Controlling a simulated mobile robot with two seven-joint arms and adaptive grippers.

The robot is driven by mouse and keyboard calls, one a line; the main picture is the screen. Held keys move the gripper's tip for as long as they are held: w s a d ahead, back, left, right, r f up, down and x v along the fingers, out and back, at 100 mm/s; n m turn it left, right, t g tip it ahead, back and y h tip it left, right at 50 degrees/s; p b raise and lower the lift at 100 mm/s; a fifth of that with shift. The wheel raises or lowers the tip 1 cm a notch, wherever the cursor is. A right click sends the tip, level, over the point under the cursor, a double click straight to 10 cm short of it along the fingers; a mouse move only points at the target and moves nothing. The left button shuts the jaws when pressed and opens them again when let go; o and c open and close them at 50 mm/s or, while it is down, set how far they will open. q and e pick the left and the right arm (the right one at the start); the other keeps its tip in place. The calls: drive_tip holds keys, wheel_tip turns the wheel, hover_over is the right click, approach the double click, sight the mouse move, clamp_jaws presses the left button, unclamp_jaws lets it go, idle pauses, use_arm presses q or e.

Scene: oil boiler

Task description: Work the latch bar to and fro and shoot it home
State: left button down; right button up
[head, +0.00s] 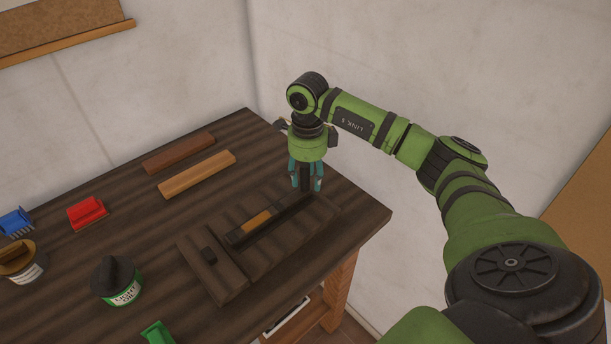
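A dark wooden board (213,283) lies on the workbench. On it a narrow dark channel holds the latch bar, whose orange-brown middle (257,220) shows. The bar's line runs up and right toward my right gripper. My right gripper (305,185) points down at the far right end of this line. Its two teal fingers are apart, with a dark upright piece between them, perhaps a knob on the bar. I cannot tell if the fingers press on it. My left gripper is out of view.
Two wooden strips, one dark (179,153) and one lighter (197,175), lie behind the board. A red brush (87,212), a blue brush (15,222), a green-labelled tin (117,281) and another tin (21,262) stand left. Walls close off the back.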

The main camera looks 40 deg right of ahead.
drive_tip(key=shift+a, duration=0.1)
drive_tip(key=shift+r, duration=0.3)
wheel_tip(320, 180, up, 12)
drive_tip(key=shift+f, duration=0.25)
